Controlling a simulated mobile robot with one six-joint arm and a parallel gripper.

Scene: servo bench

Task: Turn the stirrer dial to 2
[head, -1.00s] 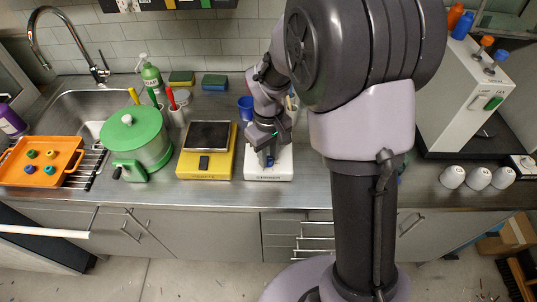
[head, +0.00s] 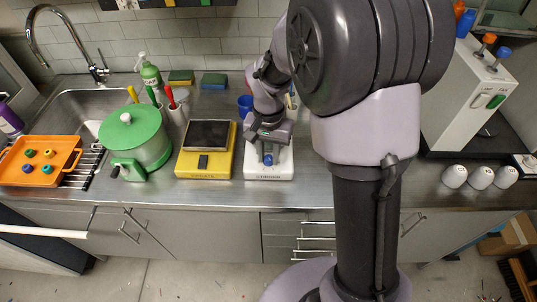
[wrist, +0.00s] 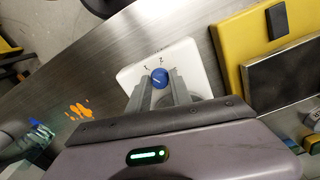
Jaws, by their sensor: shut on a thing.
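The stirrer (head: 282,172) is a white box labelled STIRRER on the steel counter; it also shows in the wrist view (wrist: 132,76). Its blue dial (head: 268,159) is on the front part of the top. In the wrist view the dial (wrist: 159,77) sits between my gripper's two fingers (wrist: 161,88), which are shut on it. A pale pointer line shows on the dial, and printed marks 1 and 2 are beside it. I cannot tell exactly which mark the pointer faces. My gripper (head: 267,154) hides much of the stirrer's top in the head view.
A yellow scale (head: 183,171) stands close to the left of the stirrer. Further left are a green pot (head: 140,148) and an orange tray (head: 66,177). A blue cup (head: 245,106) stands behind. White cups (head: 480,178) stand at the right.

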